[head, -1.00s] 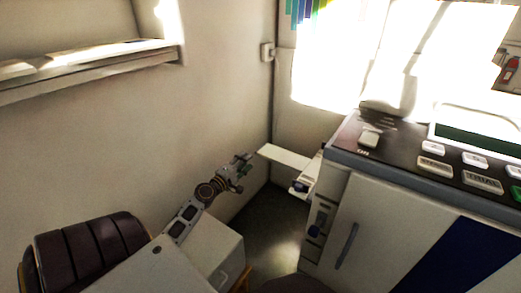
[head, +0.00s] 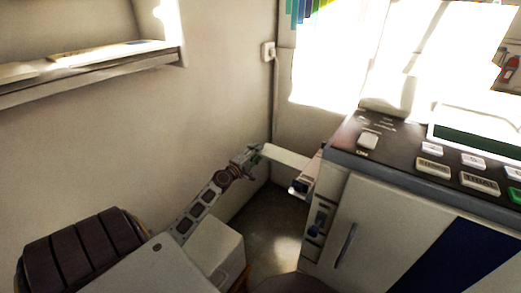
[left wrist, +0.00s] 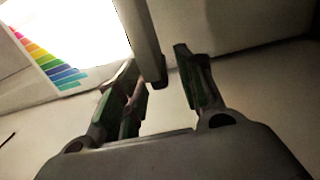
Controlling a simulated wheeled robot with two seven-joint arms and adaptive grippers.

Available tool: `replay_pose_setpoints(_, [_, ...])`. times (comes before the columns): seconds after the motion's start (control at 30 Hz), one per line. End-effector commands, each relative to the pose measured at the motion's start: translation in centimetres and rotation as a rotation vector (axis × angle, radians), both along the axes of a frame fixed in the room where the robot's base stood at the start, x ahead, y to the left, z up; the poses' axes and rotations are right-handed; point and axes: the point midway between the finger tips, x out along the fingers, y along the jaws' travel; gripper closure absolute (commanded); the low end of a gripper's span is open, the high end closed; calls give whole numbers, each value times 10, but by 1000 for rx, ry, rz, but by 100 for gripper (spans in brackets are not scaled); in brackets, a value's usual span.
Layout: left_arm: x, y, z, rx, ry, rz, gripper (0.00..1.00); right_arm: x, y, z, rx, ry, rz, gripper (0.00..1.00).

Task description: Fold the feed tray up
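The feed tray (head: 287,158) is a pale flat flap that sticks out level from the left side of the white machine. My left gripper (head: 257,153) is at its outer end in the head view. In the left wrist view the two fingers (left wrist: 160,80) are apart, and the tray's narrow edge (left wrist: 143,35) reaches down into the space between their tips. I see a gap between the right finger and the tray; whether the left finger touches it I cannot tell. My right gripper is in neither view.
The machine (head: 385,215) with its dark button panel (head: 395,145) fills the right. A wall stands close behind my left arm, with a shelf (head: 100,68) at upper left. Bare floor lies below the tray.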

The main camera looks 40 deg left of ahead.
Motion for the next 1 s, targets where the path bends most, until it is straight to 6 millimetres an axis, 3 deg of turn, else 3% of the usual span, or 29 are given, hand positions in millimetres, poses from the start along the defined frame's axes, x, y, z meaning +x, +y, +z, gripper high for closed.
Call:
replay_pose_setpoints(0.5, [34,4,0,0,-1,1,62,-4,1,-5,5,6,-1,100])
replay_pose_setpoints(0.97, [37,4,0,0,0,1,62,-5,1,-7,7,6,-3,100])
replay_pose_setpoints(1.0, [37,5,0,0,0,1,68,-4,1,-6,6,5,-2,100])
